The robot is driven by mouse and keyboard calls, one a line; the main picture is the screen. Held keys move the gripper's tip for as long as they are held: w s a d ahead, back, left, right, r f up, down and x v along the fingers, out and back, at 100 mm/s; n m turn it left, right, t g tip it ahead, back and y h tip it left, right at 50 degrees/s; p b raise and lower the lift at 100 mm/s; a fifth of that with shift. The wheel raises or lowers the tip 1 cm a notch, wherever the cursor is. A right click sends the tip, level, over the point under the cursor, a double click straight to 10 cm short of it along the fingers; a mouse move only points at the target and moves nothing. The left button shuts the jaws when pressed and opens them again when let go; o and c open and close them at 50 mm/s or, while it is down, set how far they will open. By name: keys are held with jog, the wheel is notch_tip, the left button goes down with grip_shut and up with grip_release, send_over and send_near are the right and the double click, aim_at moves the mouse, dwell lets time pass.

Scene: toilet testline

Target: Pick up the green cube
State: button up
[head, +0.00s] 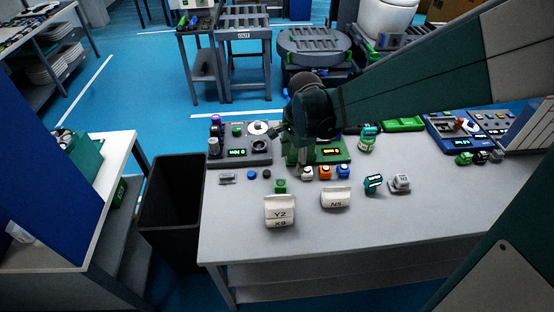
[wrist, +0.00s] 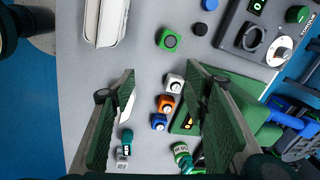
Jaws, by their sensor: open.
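The green cube (head: 280,186) is small, with a dark round mark on its top. It stands on the grey table behind the white block marked Y2. In the wrist view the green cube (wrist: 169,40) lies near the top centre, beyond my fingertips and clear of them. My gripper (head: 301,154) is above the table, behind and to the right of the green cube in the head view. In the wrist view my gripper (wrist: 161,80) has its green-padded fingers wide apart, with nothing held. The white cube (wrist: 175,83) appears between the fingers, below them.
An orange cube (head: 325,172) and a blue cube (head: 343,171) stand in a row with the white one. White blocks Y2 (head: 279,212) and N5 (head: 336,198) are in front. A dark panel (head: 228,160) with a dial is behind left. The table's front is clear.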

aim_at(281, 183)
jog(key=w+a+f+m, duration=0.1)
jog(key=f, duration=0.2)
jog(key=w+a+f+m+g, duration=0.1)
jog(key=f+m, duration=0.1)
jog(key=f, duration=0.2)
jog(key=w+a+f+m+b, duration=0.1)
jog(key=w+f, duration=0.1)
jog(key=f, duration=0.1)
jog(key=shift+a+f+g, duration=0.25)
jog(key=shift+a+g, duration=0.05)
jog(key=shift+a, duration=0.1)
jog(key=shift+f, duration=1.3)
jog(key=shift+a+f+b, duration=0.1)
jog(key=shift+f+b, duration=0.6)
jog(key=shift+f, duration=1.9)
jog(key=shift+c, duration=0.5)
jog(key=c, duration=0.9)
